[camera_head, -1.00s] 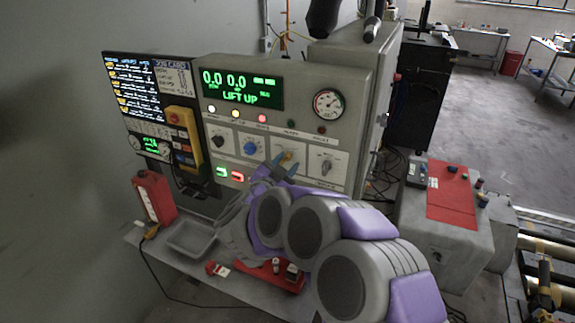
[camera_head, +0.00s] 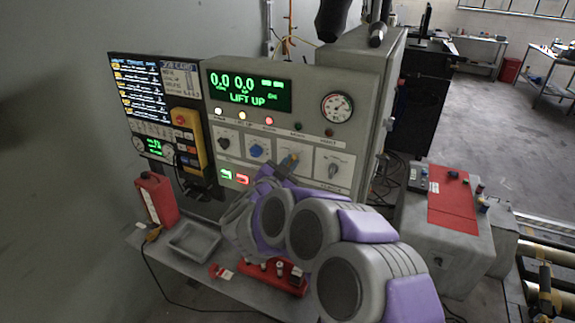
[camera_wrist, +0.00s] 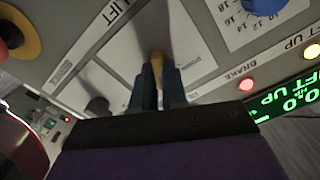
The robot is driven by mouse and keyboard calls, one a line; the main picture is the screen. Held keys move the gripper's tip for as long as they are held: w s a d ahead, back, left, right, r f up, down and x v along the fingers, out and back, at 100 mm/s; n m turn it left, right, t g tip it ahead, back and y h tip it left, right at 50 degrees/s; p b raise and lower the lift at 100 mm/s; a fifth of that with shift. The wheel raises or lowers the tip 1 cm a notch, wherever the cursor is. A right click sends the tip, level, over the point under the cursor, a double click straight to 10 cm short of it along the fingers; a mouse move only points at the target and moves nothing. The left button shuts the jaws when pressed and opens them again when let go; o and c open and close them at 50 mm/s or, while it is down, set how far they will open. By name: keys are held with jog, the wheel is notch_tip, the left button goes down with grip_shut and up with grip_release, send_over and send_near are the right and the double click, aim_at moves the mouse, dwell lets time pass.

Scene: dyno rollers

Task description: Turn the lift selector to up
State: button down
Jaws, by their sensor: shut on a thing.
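The lift selector is a yellow-handled knob (camera_head: 292,158) on a white plate in the lower row of the grey control panel (camera_head: 361,92). In the wrist view, the yellow handle (camera_wrist: 157,57) sits between the two blue fingers of my gripper (camera_wrist: 158,82), with its tip showing past them. My gripper (camera_head: 281,167) is shut on the handle; the arm hides part of the plate in the head view. The green display (camera_head: 249,92) reads LIFT UP; it shows upside down in the wrist view (camera_wrist: 283,103).
A blue knob (camera_head: 256,151) is left of the selector and a grey knob (camera_head: 333,169) right of it. Lit green (camera_head: 225,174) and red (camera_head: 242,179) buttons are below. A red bottle (camera_head: 157,198) and a grey tray (camera_head: 194,240) stand on the shelf below.

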jog(key=shift+d+r, duration=0.1)
jog(key=shift+m, duration=1.3)
jog(key=c, duration=1.2)
grip_release()
jog(key=shift+f, duration=0.2)
jog(key=shift+o, duration=0.2)
jog(key=shift+f, duration=0.1)
jog(key=p+v, duration=0.3)
jog(key=v, duration=1.4)
jog(key=shift+a, duration=0.25)
jog(key=shift+s, duration=0.1)
